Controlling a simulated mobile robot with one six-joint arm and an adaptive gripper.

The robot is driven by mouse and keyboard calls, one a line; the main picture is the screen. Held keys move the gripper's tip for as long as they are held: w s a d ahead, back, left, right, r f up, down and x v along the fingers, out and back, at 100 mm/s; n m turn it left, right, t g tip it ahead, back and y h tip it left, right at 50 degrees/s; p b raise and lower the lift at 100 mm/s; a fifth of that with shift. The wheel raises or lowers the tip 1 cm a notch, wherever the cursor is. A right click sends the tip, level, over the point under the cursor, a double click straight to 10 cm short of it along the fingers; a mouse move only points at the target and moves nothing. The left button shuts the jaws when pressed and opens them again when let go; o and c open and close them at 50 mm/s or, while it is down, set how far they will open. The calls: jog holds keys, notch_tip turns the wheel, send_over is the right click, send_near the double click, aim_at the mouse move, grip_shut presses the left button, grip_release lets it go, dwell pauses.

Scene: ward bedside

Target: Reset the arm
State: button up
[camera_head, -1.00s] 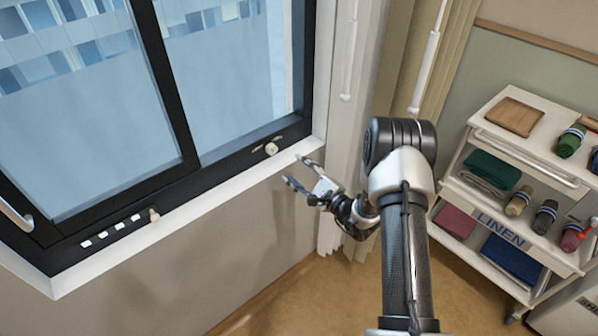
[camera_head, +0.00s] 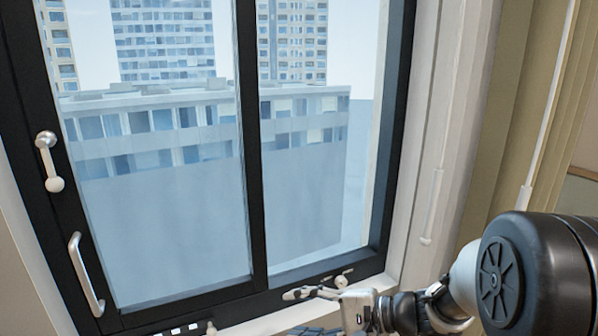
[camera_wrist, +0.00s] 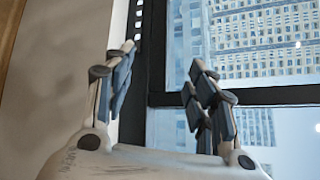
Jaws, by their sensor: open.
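My gripper (camera_head: 322,293) shows at the bottom of the head view, in front of the lower right part of the black window frame. My arm reaches in from the lower right. In the wrist view my gripper (camera_wrist: 160,95) has its two fingers spread wide with nothing between them. Behind the fingers, the wrist view shows the dark window frame (camera_wrist: 250,95), the glass and a building outside. The gap between my gripper and the window cannot be judged exactly.
The sliding window (camera_head: 257,150) has a lever handle (camera_head: 48,160) and a pull handle (camera_head: 86,274) at left. A small round knob (camera_head: 341,282) sits on the lower rail near my gripper. A curtain (camera_head: 520,110) and a hanging white wand (camera_head: 432,205) are at right.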

jog(key=s+d+r+n+g+h, duration=0.15)
jog(key=s+n+h, duration=0.25)
jog(key=s, duration=0.6)
jog(key=s+d+r+n+g+h, duration=0.1)
jog(key=s+d+n+h, duration=0.3)
jog(key=s, duration=0.7)
jog(key=s+d+r+n+t+h, duration=0.1)
jog(key=s+d+t+h, duration=0.2)
jog(key=d+h, duration=0.2)
jog(key=shift+s+d+n+h, duration=0.2)
jog(key=shift+d+n+h, duration=0.1)
jog(key=shift+d, duration=1.1)
jog(key=shift+r, duration=0.1)
